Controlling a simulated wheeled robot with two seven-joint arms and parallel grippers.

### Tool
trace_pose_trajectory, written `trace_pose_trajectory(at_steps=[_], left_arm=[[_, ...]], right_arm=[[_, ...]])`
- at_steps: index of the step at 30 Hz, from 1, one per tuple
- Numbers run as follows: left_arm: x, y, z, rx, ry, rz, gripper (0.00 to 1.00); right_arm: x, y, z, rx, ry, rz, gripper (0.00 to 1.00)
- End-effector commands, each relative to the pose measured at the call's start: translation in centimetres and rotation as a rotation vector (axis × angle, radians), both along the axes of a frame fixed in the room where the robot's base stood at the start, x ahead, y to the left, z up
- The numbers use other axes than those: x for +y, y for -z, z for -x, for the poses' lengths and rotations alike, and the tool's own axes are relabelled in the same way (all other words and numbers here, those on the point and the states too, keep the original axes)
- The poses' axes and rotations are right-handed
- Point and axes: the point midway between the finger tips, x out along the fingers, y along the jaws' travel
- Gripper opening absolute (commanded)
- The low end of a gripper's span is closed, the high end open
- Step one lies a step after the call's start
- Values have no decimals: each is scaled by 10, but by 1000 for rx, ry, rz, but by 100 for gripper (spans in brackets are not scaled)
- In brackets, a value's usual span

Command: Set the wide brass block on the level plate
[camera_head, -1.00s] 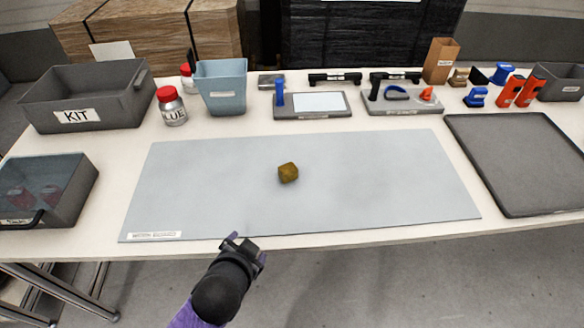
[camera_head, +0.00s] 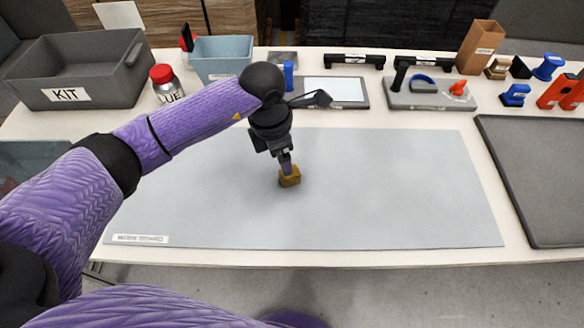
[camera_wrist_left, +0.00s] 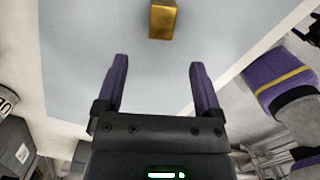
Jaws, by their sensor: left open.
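The brass block (camera_head: 290,181) is a small gold-brown block on the grey work board, near its middle. My left gripper (camera_head: 287,164) is just above and partly in front of it in the head view. The wrist view shows the open, empty fingers (camera_wrist_left: 157,66), with the brass block (camera_wrist_left: 162,20) beyond the tips and roughly in line with the gap. I cannot make out which item is the level plate; a grey base with a pale flat panel (camera_head: 336,90) stands behind the board. My right gripper is not in view.
The work board (camera_head: 410,190) is otherwise clear. Behind it are a KIT bin (camera_head: 66,95), a glue jar (camera_head: 167,88), a blue-grey bin (camera_head: 222,58) and a grey tool holder (camera_head: 432,97). A dark tray (camera_head: 540,180) lies to the right.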

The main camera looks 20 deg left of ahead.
Motion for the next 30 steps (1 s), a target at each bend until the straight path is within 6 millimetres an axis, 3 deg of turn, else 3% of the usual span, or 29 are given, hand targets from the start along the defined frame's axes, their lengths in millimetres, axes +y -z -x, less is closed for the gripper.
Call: trace_pose_trajectory(at_steps=[6, 10, 19, 30], left_arm=[[-10, 54, -6, 4, 0, 6, 86], [-15, 76, -11, 3, -1, 8, 86], [-15, 81, -12, 0, 1, 8, 84], [-15, 81, -12, 0, 1, 9, 5]], right_arm=[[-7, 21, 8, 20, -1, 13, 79], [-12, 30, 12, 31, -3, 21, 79], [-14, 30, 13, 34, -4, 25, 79], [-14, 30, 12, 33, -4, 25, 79]])
